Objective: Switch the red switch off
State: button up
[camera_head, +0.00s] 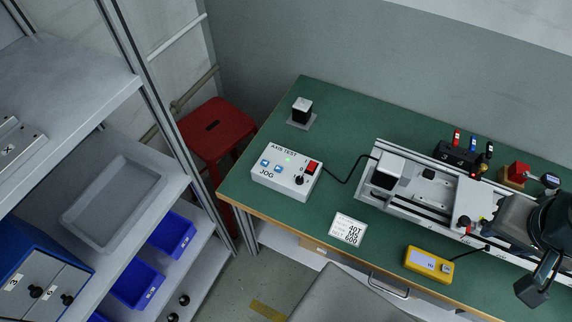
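The red switch (313,167) is on the top right of a white control box (270,186) marked AXIS TEST and JOG. The box sits on the green bench near its left end. A small green light (288,158) glows on its top face. Blue jog buttons and a black knob are also on the box. The switch's rocker position is too small to tell. My gripper (533,290) appears as dark parts at the right edge, over the bench front, well to the right of the box. Whether its fingers are open or shut does not show clearly.
A linear axis rig (429,187) fills the bench's right side, cabled to the box. A yellow meter (429,264) and a white label card (348,230) lie in front. A red stool (217,130) and grey shelving (152,104) stand left. Bench surface around the box is mostly clear.

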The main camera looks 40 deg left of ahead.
aim_at(312, 166)
jog(key=u, duration=0.15)
jog(key=k, duration=0.2)
jog(key=z, duration=0.7)
jog(key=i, duration=0.25)
jog(key=u, duration=2.2)
